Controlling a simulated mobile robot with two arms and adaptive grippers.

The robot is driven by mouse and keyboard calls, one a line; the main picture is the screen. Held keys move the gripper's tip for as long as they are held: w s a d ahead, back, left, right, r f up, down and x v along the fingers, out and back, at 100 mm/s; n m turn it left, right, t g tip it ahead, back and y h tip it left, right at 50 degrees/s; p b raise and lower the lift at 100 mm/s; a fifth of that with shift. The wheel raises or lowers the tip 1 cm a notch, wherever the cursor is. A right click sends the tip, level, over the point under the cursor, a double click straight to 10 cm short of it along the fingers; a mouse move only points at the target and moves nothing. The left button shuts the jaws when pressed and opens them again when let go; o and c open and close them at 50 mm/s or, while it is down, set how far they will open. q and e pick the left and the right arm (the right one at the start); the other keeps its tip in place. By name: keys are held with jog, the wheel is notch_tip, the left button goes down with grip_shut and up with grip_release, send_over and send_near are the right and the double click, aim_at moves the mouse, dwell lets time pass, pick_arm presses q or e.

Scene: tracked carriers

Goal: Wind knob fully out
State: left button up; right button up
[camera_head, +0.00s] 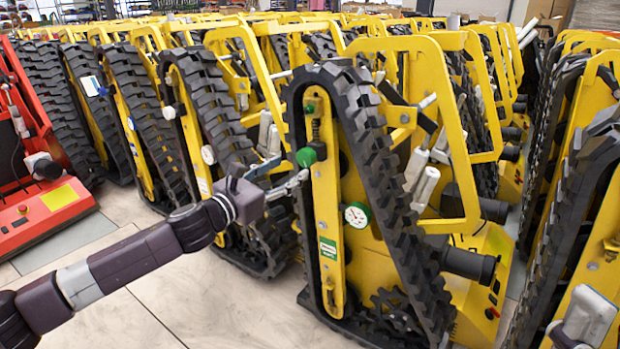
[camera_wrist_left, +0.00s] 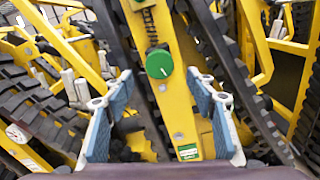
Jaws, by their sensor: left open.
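A round green knob (camera_head: 306,157) sits on the upper part of a yellow upright plate (camera_head: 325,200) on the nearest tracked carrier. A dark spring shows just above it. In the left wrist view the knob (camera_wrist_left: 159,64) is face-on, beyond the fingertips and roughly between them. My left gripper (camera_head: 291,168) is open and empty, with its fingers pointing toward the knob. In the left wrist view its blue-padded fingers (camera_wrist_left: 159,82) are spread wide on both sides of the plate. I cannot tell whether a finger touches anything. My right gripper is not in view.
A black track (camera_head: 375,150) runs close around the plate. A round white gauge (camera_head: 356,215) and a green label (camera_head: 328,249) lie below the knob. More yellow carriers crowd behind and right. A red machine (camera_head: 40,190) stands at left. The floor (camera_head: 180,290) in front is clear.

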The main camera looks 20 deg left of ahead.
aim_at(303, 160)
pick_arm(q)
jog(key=b+x, duration=0.1)
jog(key=x, duration=0.6)
jog(key=shift+w+d+f, duration=0.1)
jog(key=shift+w, duration=0.3)
jog(key=c, duration=1.2)
